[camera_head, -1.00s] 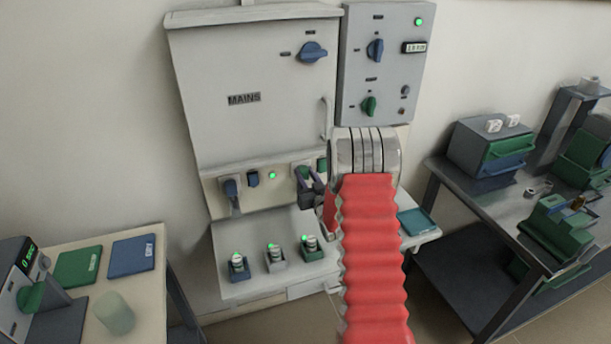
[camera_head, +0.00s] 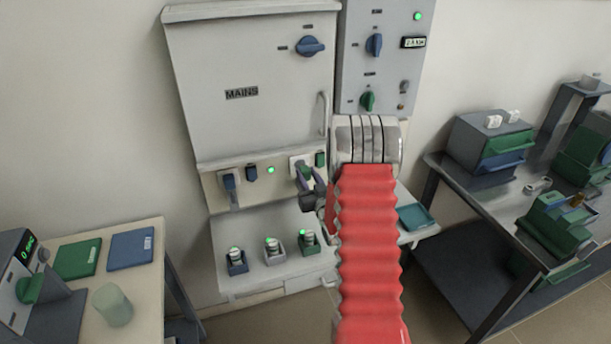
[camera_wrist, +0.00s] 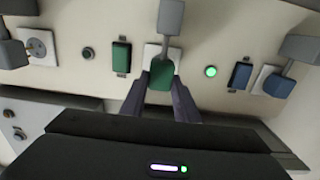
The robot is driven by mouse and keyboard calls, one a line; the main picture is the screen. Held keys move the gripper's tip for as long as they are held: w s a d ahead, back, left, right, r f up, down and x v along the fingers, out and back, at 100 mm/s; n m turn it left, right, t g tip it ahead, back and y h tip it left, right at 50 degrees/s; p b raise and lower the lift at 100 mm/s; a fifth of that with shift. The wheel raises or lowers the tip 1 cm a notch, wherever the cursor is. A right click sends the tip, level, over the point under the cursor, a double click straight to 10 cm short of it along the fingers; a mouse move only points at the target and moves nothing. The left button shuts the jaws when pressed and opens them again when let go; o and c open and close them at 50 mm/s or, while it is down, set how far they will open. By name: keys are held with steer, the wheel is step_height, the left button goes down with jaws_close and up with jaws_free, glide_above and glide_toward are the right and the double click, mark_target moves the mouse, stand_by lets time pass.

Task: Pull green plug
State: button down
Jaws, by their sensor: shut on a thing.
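The green plug (camera_wrist: 161,75) is in the middle of the wrist view, in front of a white socket plate (camera_wrist: 150,51), with a grey piece (camera_wrist: 170,17) above it. My gripper (camera_wrist: 160,84) has one finger on each side of the plug and is shut on it. In the head view the green plug (camera_head: 304,172) is small and partly covered by my gripper (camera_head: 308,182), at the right end of the socket strip. I cannot tell whether the plug is fully seated or slightly out.
A blue plug (camera_head: 229,184) sits in the strip's left socket, near a lit green lamp (camera_head: 270,170). Several small holders stand on the ledge below, including a green one (camera_head: 308,241). A side table (camera_head: 145,235) stands left and a metal bench (camera_head: 500,205) right.

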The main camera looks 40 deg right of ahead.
steer(key=c, duration=1.4)
jaws_free()
steer(key=shift+s, duration=0.2)
steer(key=shift+o, duration=0.2)
steer(key=shift+s, duration=0.1)
steer(key=v, duration=1.3)
steer(key=shift+s+a, duration=0.15)
steer(key=shift+s, duration=0.15)
